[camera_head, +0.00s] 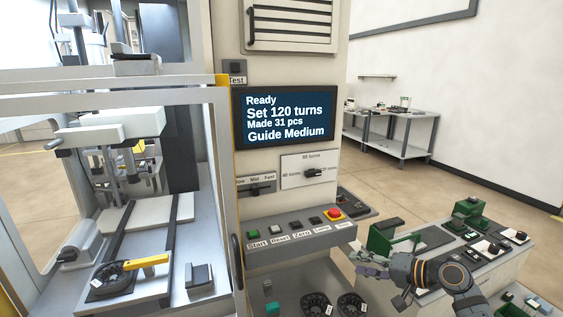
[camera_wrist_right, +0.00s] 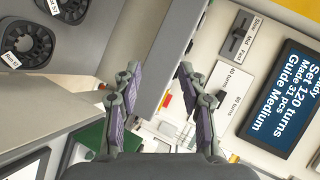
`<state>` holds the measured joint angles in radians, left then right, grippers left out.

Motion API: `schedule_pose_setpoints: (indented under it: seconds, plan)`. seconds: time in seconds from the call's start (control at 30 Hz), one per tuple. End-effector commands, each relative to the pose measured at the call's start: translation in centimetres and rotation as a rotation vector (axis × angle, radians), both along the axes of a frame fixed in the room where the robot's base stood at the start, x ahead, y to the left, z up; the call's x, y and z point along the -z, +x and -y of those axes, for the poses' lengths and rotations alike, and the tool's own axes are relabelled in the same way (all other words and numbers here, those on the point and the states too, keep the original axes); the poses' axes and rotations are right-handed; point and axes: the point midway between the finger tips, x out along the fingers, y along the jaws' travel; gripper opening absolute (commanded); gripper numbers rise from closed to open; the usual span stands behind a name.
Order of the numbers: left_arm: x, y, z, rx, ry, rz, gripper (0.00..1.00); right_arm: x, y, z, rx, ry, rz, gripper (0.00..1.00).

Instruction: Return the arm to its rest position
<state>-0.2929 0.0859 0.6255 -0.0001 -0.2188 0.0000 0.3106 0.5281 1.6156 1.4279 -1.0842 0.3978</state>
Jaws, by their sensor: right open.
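My right arm (camera_head: 452,275) comes in from the lower right in the head view. Its gripper (camera_head: 372,262) is in front of the machine's right side, beside a green block-like device (camera_head: 385,240). In the right wrist view the two purple-padded fingers (camera_wrist_right: 158,80) stand apart with nothing held between them. Beyond them is a grey panel edge of the machine. My left gripper is in neither view.
The winding machine's screen (camera_head: 284,117) reads "Ready", "Set 120 turns", "Made 31 pcs". Below are a button panel (camera_head: 298,246) with a red stop button (camera_head: 333,213) and dark spools (camera_head: 314,305). A bench with green devices (camera_head: 468,213) stands right. Open floor (camera_head: 400,187) lies behind.

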Motion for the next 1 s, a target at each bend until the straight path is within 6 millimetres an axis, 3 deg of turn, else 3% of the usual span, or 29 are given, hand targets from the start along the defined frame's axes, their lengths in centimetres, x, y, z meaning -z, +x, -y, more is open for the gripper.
schedule_pose_setpoints:
  seconds: [0.17,0.2,0.33,0.5,0.8,0.9,1.0]
  plan:
    - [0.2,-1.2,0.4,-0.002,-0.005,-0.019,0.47,8.8,-7.0,-3.8,-0.121,-0.3,-0.032,0.41]
    - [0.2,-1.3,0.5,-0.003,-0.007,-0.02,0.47,10.8,-9.1,-4.4,-0.152,-0.387,-0.038,0.41]
    - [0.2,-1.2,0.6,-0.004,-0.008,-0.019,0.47,15.3,-15.4,-4.7,-0.223,-0.642,-0.065,0.41]
    - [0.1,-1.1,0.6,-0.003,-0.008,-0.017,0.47,17.4,-21.3,-3.2,-0.26,-0.875,-0.114,0.41]
    - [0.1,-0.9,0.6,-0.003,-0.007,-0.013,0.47,17.1,-29.2,0.7,-0.264,-1.155,-0.234,0.41]
    - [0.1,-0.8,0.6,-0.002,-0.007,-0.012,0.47,17.1,-30.9,2.0,-0.261,-1.216,-0.276,0.41]
    - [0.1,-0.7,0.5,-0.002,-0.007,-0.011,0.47,19.9,-30.0,2.2,-0.266,-1.212,-0.285,0.41]
